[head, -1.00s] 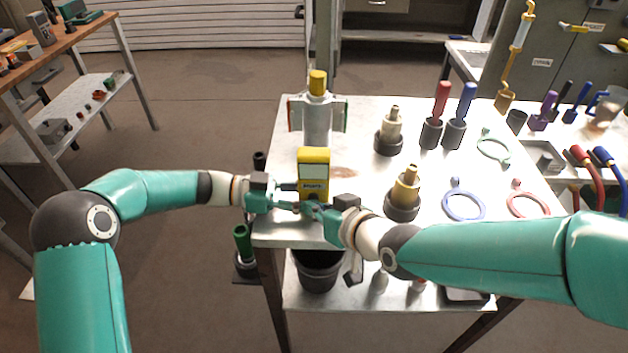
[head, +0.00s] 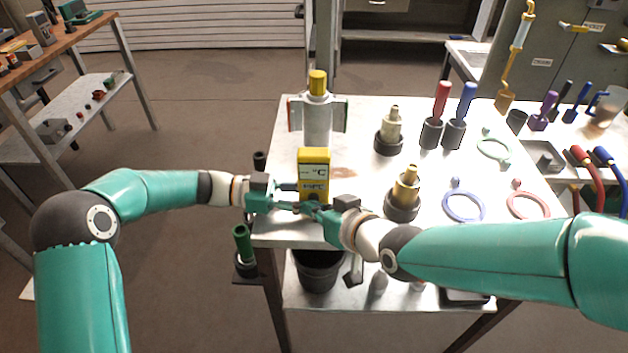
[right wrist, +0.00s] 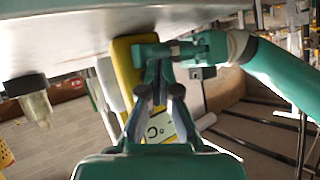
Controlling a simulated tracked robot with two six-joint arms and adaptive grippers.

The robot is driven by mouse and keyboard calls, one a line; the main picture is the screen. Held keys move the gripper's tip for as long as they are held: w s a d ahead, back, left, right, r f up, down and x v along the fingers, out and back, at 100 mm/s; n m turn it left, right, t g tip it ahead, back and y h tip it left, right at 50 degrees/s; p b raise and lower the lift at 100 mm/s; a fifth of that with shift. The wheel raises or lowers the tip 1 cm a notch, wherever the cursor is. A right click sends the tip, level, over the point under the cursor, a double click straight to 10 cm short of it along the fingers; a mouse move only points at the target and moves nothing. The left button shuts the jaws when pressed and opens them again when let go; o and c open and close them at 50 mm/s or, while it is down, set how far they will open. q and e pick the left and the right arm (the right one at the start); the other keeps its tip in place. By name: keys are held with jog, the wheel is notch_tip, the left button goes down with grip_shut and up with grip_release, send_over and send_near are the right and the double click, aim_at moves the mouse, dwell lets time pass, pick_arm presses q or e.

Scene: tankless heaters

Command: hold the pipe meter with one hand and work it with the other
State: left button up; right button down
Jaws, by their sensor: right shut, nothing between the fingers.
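The pipe meter (head: 314,161) is a yellow block with a pale display, upright at the front edge of the table. Its display shows "°C" in the head view. In the right wrist view the meter (right wrist: 126,72) shows beside the fingers. My left gripper (head: 291,197) reaches it from the left with its fingers at the meter's lower part; whether they grip it is hidden. My right gripper (head: 318,209) is shut and empty, its fingertips at the front of the meter's lower part.
A silver cylinder with a yellow cap (head: 317,110) stands behind the meter. Brass fittings (head: 405,188) and a blue ring (head: 463,206) lie to the right on the metal table (head: 358,222). A black bucket (head: 318,272) is on the lower shelf.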

jog(key=shift+s, duration=0.3)
jog(key=s, duration=0.6)
dwell(0.4)
pick_arm(q)
jog(key=o, duration=1.1)
